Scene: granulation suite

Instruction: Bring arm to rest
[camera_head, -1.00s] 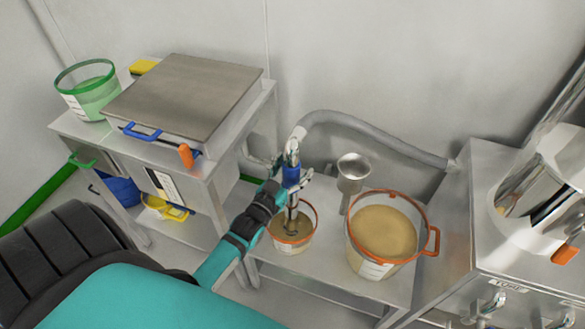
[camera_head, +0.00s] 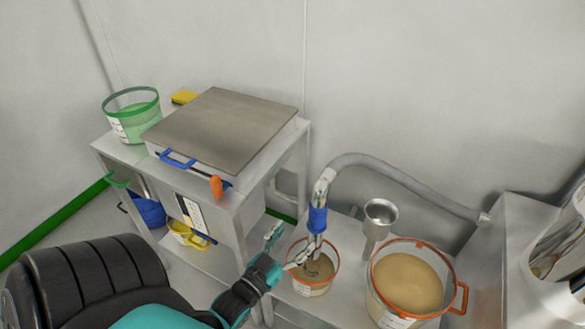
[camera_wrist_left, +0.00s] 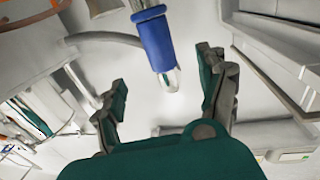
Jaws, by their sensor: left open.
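My left gripper (camera_head: 284,250) is open and empty, in front of and to the left of the suction wand with the blue sleeve (camera_head: 317,220). The wand stands in the small orange-rimmed tub (camera_head: 312,286) and hangs from a grey hose (camera_head: 400,176). In the left wrist view the blue sleeve (camera_wrist_left: 153,42) shows ahead, beyond the two spread fingers (camera_wrist_left: 163,98), with a gap on either side. My left arm comes in from the lower left. My right gripper is not in view.
A large orange-rimmed bucket of tan powder (camera_head: 408,284) and a metal funnel cup (camera_head: 379,218) stand on the steel bench. At left are a lidded steel box (camera_head: 222,128), a green-rimmed bucket (camera_head: 132,115) and a yellow block (camera_head: 185,97). A steel machine (camera_head: 520,260) stands at right.

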